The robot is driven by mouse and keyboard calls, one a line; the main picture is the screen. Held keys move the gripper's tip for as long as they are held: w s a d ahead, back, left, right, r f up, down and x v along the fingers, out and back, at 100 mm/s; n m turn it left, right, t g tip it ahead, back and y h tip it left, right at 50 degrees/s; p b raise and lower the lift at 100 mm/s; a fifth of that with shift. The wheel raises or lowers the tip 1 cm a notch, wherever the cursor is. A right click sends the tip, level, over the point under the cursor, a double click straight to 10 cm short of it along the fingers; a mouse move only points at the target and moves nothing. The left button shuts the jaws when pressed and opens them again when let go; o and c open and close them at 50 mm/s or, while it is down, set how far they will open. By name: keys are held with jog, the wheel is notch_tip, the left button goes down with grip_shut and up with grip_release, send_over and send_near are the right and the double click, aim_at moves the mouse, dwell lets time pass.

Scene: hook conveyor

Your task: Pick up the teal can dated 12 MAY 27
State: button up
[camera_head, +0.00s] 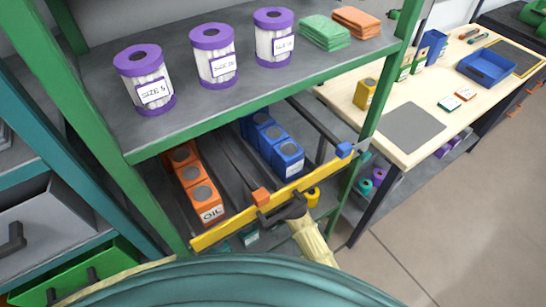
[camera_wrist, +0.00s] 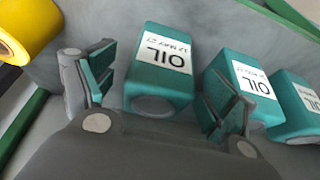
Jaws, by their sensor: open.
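In the wrist view a teal can (camera_wrist: 160,88) marked OIL lies between the two fingers of my gripper (camera_wrist: 163,88). Its label is upside down in the picture, and the small date appears to read 12 MAY 27. The fingers are apart, one on each side of the can; I cannot tell whether either touches it. A second teal OIL can (camera_wrist: 240,85) is just beyond the right finger, and a third (camera_wrist: 297,105) is at the right edge. Their dates are too small to read surely. In the head view my gripper (camera_head: 283,210) is at the yellow bar, its tips hidden.
A yellow cylinder (camera_wrist: 28,30) is at upper left in the wrist view. In the head view, the yellow bar (camera_head: 225,230) crosses the rack front, with orange cans (camera_head: 200,195) and blue cans (camera_head: 285,155) behind it. A shelf (camera_head: 205,100) with purple-lidded jars overhangs them.

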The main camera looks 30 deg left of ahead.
jog(key=shift+w+a+r+p, duration=0.1)
jog(key=shift+w+a+p, duration=0.15)
jog(key=shift+a, duration=0.35)
jog(key=shift+w+a+r+p, duration=0.1)
jog(key=shift+w+a+p, duration=0.1)
jog(key=shift+a, duration=0.35)
jog(key=shift+x, duration=1.2)
jog(key=shift+w+a+f, duration=0.1)
jog(key=shift+a+f, duration=0.15)
jog(key=shift+f, duration=0.25)
jog(key=c, duration=1.2)
